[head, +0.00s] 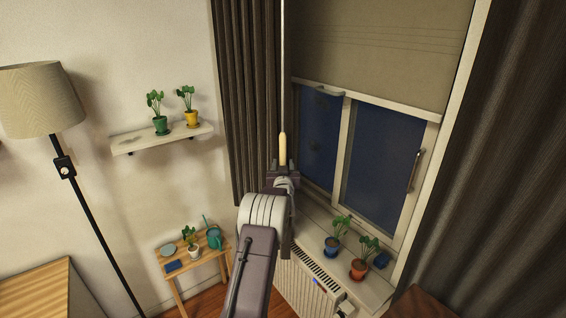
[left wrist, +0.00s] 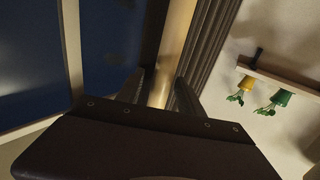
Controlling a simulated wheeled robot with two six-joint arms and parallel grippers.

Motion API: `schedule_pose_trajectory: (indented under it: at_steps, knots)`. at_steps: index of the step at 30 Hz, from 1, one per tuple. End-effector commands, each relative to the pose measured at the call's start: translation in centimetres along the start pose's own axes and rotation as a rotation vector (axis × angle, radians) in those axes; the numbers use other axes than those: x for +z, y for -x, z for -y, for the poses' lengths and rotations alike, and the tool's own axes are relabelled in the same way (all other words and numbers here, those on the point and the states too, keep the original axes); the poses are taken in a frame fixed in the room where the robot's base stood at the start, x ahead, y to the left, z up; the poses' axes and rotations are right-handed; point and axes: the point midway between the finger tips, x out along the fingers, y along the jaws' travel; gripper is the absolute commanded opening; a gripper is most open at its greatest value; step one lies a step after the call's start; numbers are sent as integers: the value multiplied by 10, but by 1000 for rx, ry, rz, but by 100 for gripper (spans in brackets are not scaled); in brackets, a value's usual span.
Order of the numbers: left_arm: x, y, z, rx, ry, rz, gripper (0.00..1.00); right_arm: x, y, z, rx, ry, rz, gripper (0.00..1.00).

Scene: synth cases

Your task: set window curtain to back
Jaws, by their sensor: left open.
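The dark left curtain (head: 243,90) hangs gathered beside the window (head: 383,165); its folds also show in the left wrist view (left wrist: 213,40). A dark right curtain (head: 515,150) hangs at the right edge. A thin pale rod with a wooden handle (head: 283,148) hangs in front of the left side of the window. My left gripper (head: 283,167) is open at the handle's lower end. In the left wrist view the handle (left wrist: 174,50) runs between the two fingers (left wrist: 160,88); I cannot tell whether they touch it. My right gripper is out of view.
A beige blind (head: 385,40) covers the upper window. Potted plants (head: 358,268) stand on the sill, above a radiator (head: 305,285). A wall shelf (head: 163,138) with plants, a small wooden table (head: 200,258) and a floor lamp (head: 42,98) stand left.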

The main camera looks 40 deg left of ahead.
Motion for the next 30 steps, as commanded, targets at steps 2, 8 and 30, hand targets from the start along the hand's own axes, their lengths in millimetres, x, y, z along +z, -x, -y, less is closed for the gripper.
schedule_pose_trajectory:
  at_steps: [2, 8, 30]
  knots:
    - [1, 0, 0, 0, 0, 0, 44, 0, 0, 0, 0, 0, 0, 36]
    - [0, 0, 0, 0, 0, 0, 14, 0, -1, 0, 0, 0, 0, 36]
    - [1, 0, 0, 0, 1, 1, 0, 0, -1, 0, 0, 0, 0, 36]
